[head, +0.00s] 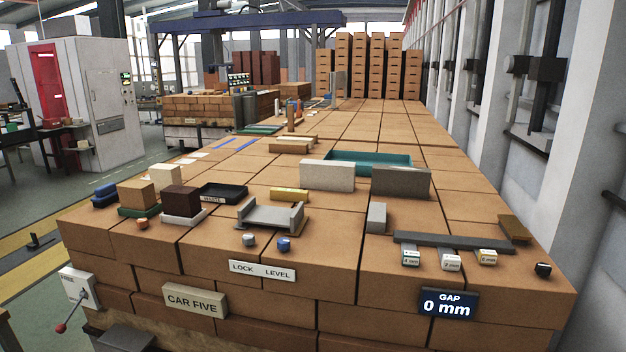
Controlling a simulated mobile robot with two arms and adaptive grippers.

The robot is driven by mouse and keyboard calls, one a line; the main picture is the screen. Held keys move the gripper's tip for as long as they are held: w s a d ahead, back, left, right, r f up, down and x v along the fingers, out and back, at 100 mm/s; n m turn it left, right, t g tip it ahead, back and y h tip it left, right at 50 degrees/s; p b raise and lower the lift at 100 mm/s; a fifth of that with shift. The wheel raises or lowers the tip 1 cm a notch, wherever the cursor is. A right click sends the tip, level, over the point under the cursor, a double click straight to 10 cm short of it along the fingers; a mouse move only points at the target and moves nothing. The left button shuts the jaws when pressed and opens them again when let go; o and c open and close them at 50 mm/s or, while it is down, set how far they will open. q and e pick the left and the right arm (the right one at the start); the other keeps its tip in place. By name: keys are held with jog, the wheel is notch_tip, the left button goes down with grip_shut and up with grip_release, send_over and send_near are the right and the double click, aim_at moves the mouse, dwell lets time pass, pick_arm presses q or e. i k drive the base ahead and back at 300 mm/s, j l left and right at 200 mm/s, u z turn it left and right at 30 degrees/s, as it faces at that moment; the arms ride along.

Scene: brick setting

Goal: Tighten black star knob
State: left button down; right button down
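A small black knob-like piece (543,269) sits on the brick top near its front right corner. It is too small to tell whether it is star-shaped. A long dark grey bar (452,243) lies to its left and farther back, with a brown angled block (514,228) at the bar's right end. Three small white labelled blocks (450,262) stand in front of the bar. A sign (447,304) on the front face reads "GAP 0 mm". Neither of my grippers is in view.
A grey channel-shaped fixture (270,216) stands mid-front, behind a grey knob (249,240) and a blue knob (284,244) above a "LOCK LEVEL" label (262,271). Grey blocks (327,176) and a teal tray (367,158) stand farther back. A black tray (222,193) is at left.

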aim_at(542, 269)
jog(key=z, duration=1.3)
jog(key=i+j, duration=0.15)
jog(key=j, duration=0.25)
jog(key=i+j, duration=0.1)
jog(key=j, duration=0.3)
jog(key=i+j, duration=0.15)
jog(key=j, duration=0.25)
